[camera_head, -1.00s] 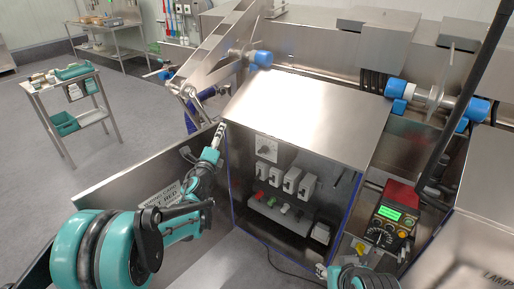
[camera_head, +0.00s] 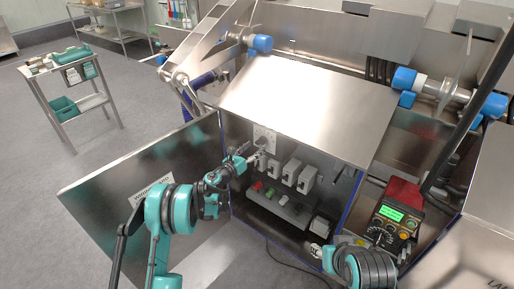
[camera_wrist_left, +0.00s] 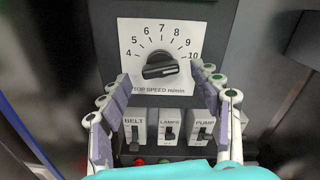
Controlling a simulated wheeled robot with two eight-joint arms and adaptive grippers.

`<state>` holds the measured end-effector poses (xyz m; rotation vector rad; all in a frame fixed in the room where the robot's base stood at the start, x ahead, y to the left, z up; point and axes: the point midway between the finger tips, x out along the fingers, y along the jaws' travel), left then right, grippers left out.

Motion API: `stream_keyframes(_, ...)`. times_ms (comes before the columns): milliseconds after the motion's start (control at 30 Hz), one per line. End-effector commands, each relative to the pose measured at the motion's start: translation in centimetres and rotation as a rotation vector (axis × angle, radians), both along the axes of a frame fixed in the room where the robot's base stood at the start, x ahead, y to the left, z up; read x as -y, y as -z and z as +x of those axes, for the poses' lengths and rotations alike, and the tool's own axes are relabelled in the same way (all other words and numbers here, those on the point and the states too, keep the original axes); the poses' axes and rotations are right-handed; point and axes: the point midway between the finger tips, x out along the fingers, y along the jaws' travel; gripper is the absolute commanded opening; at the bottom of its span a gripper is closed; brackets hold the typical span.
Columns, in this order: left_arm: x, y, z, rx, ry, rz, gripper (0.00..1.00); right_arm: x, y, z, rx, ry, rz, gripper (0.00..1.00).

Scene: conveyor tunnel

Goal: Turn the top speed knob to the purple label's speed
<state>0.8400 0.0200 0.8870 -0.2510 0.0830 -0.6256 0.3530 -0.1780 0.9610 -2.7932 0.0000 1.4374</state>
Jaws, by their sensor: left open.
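The top speed knob (camera_wrist_left: 160,69) is a black bar knob on a white dial plate (camera_wrist_left: 133,32) marked 4 to 10. Its bar lies nearly level, slightly higher at the right; I cannot tell which end points. The plate also shows in the head view (camera_head: 265,134), inside the open cabinet. My left gripper (camera_head: 258,154) is at the plate's lower edge. In the left wrist view its open fingers (camera_wrist_left: 161,95) flank the area below the knob, with nothing between them gripped. My right gripper (camera_head: 320,254) is low by the cabinet's right side, its jaws unclear. I make out no purple label.
BELT (camera_wrist_left: 134,125), LAMPS (camera_wrist_left: 170,125) and PUMP (camera_wrist_left: 204,125) switches sit just below the dial. The cabinet door (camera_head: 105,187) stands open at left. A red-and-black meter (camera_head: 396,212) with a green display is at right. A trolley (camera_head: 70,80) stands far left.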

Motion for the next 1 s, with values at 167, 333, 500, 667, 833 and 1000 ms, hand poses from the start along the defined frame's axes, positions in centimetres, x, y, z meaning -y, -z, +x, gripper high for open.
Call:
stream_keyframes(167, 1.1, 0.1, 1.4, -0.001, 0.000, -0.001, 0.64, 0.0, 0.6, 0.0, 0.000, 0.000, 0.000, 0.40)
stream_keyframes(333, 1.2, -0.1, 1.7, 0.000, -0.001, -0.001, 0.64, 0.0, 0.6, 0.0, 0.000, 0.000, 0.000, 0.40)
stream_keyframes(500, 1.2, -0.1, 1.7, -0.001, -0.001, -0.002, 0.56, 0.0, 0.6, 0.0, 0.000, 0.000, 0.000, 0.40)
stream_keyframes(667, 1.2, -0.1, 1.7, -0.001, -0.001, -0.002, 0.14, 0.0, 0.6, 0.0, 0.000, 0.000, 0.000, 0.40)
stream_keyframes(833, 1.2, -0.1, 1.7, -0.001, -0.001, -0.003, 0.14, 0.0, 0.6, 0.0, 0.000, 0.000, 0.000, 0.40)
stream_keyframes(1000, 1.2, -0.1, 1.7, -0.016, 0.000, -0.023, 0.14, 0.0, 0.7, 0.0, 0.000, 0.000, 0.000, 0.40)
